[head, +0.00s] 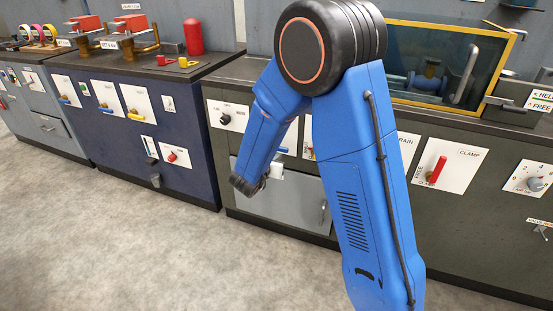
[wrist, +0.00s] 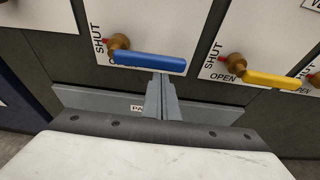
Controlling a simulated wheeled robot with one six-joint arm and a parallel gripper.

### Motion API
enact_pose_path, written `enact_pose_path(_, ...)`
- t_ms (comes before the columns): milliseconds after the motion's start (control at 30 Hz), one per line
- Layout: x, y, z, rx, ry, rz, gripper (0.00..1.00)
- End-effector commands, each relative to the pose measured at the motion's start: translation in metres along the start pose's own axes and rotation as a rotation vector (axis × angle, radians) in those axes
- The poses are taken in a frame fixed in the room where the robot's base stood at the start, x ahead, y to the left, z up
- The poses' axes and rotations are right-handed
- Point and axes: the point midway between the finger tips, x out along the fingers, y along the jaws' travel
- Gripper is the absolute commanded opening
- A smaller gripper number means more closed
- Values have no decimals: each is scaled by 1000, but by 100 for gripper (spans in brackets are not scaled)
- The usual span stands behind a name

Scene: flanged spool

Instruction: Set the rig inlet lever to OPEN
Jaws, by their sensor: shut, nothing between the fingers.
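In the wrist view a blue lever (wrist: 150,60) on a brass hub sits on a white plate (wrist: 170,22). Its handle points right, slightly downward. SHUT is printed up the left side, and the handle covers most of a word starting with O below the hub. The plate's name is not readable. My gripper (wrist: 163,78) is shut and empty, its tips just below the handle's middle; I cannot tell if they touch it. In the head view my arm hides most of this plate, and a bit of the blue lever (head: 283,150) shows beside it.
A yellow lever (wrist: 270,79) with SHUT and OPEN marks is on the plate to the right. A grey drawer front (wrist: 95,101) lies below. In the head view a red CLAMP lever (head: 437,169) is farther right. The floor in front is clear.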

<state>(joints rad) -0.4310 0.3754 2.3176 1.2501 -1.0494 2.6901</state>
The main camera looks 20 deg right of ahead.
Motion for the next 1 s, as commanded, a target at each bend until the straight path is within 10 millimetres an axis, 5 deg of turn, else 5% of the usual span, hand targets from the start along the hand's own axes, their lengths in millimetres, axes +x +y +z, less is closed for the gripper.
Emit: enact_pose_path(1000, -4, -1, 12, -256, -1, -90, 0)
